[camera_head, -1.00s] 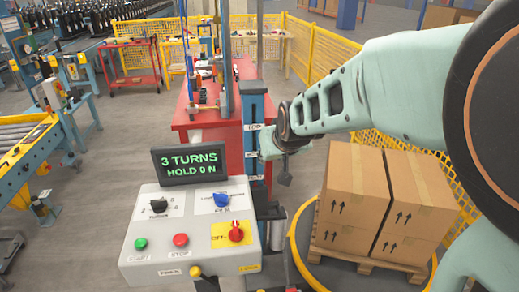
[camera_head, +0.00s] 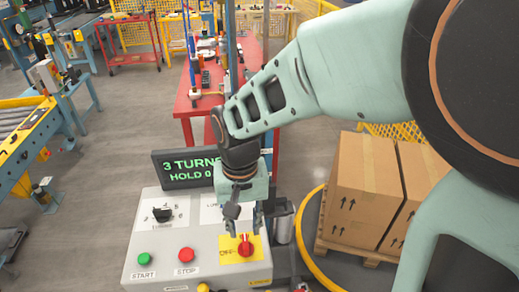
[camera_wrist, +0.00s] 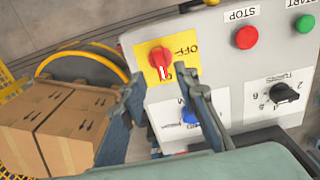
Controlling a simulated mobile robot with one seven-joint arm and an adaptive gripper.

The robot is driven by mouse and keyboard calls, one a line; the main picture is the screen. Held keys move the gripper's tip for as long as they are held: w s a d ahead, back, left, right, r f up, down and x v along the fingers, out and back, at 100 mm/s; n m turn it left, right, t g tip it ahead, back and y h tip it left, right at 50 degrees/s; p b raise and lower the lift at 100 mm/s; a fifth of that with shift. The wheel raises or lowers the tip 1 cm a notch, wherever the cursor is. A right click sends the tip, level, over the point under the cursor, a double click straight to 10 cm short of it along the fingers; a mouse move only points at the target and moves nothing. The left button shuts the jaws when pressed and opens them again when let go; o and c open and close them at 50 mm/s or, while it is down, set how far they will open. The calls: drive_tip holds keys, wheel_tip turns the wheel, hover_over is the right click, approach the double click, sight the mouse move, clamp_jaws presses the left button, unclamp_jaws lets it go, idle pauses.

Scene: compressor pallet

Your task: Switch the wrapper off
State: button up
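The red rotary switch (camera_head: 245,246) sits on a yellow plate (camera_head: 228,257) at the right front of the grey control panel (camera_head: 205,272). In the wrist view the red switch (camera_wrist: 160,58) has a white mark pointing down the picture, and the plate's "OFF" lettering lies to its right. My gripper (camera_head: 244,222) is just above and behind the switch. In the wrist view my gripper (camera_wrist: 155,92) has its two fingers apart, with nothing between them; the switch shows just beyond the tips, apparently untouched. The display (camera_head: 183,168) is partly hidden by my gripper; "3 TURN" and "HOLD" are readable.
The panel also bears a green START button (camera_head: 144,258), a red STOP button (camera_head: 186,255), a black selector (camera_head: 162,214) and a blue knob (camera_wrist: 190,115). Stacked cartons (camera_head: 362,190) stand on a pallet to the right, inside a yellow ring (camera_head: 303,240).

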sight(246, 242)
wheel_tip(246, 242, down, 7)
drive_tip(key=b, duration=0.4)
drive_tip(key=shift+r, duration=0.15)
clamp_jaws()
